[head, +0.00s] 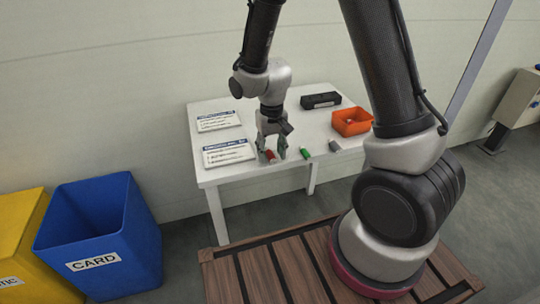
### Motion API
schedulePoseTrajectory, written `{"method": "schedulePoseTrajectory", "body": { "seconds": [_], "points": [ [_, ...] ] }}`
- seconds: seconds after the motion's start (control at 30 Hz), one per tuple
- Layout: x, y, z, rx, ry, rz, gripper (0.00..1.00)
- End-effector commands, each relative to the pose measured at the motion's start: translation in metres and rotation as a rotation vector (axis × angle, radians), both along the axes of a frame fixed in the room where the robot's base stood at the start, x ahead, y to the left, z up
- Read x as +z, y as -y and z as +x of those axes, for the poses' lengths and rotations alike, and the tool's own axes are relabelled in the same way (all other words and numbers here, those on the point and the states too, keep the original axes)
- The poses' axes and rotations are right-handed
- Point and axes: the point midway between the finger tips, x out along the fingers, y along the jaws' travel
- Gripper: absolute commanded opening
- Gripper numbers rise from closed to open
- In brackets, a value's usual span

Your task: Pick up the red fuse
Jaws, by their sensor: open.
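The red fuse (270,155) lies on the white table (235,174) near its front edge. My gripper (271,152) points down over it, with its fingers open. The red fuse shows between the fingertips. I cannot tell whether the fingers touch it.
A green fuse (305,153) and a grey fuse (335,145) lie to the right. Behind are an orange bin (352,128) and a black box (320,100). Two printed sheets (228,153) lie left. A blue CARD bin (100,235) and yellow bin (25,220) stand on the floor.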

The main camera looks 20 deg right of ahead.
Motion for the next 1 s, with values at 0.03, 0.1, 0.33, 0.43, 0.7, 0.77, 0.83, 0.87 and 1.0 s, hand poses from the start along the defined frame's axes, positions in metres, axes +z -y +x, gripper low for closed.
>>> {"method": "schedulePoseTrajectory", "body": {
  "seconds": [0.03,0.1,0.33,0.43,0.7,0.77,0.83,0.87,1.0],
  "points": [
    [-0.006,0.0,-0.001,0.001,-0.002,-0.001,0.45],
    [-0.01,0.0,0.0,0.001,-0.001,0.0,0.45],
    [-0.011,0.0,0.0,0.001,0.001,0.0,0.45],
    [-0.011,0.0,0.0,0.001,0.001,0.0,0.27],
    [-0.011,0.0,0.0,0.001,0.001,0.0,0.0],
    [-0.011,0.0,0.0,0.001,0.001,0.0,0.0],
    [-0.011,0.0,0.0,0.001,0.001,0.0,0.0],
    [-0.01,0.0,0.0,0.001,0.001,0.0,0.0],
    [0.004,-0.001,0.001,0.001,0.005,0.002,0.0]
  ]
}}
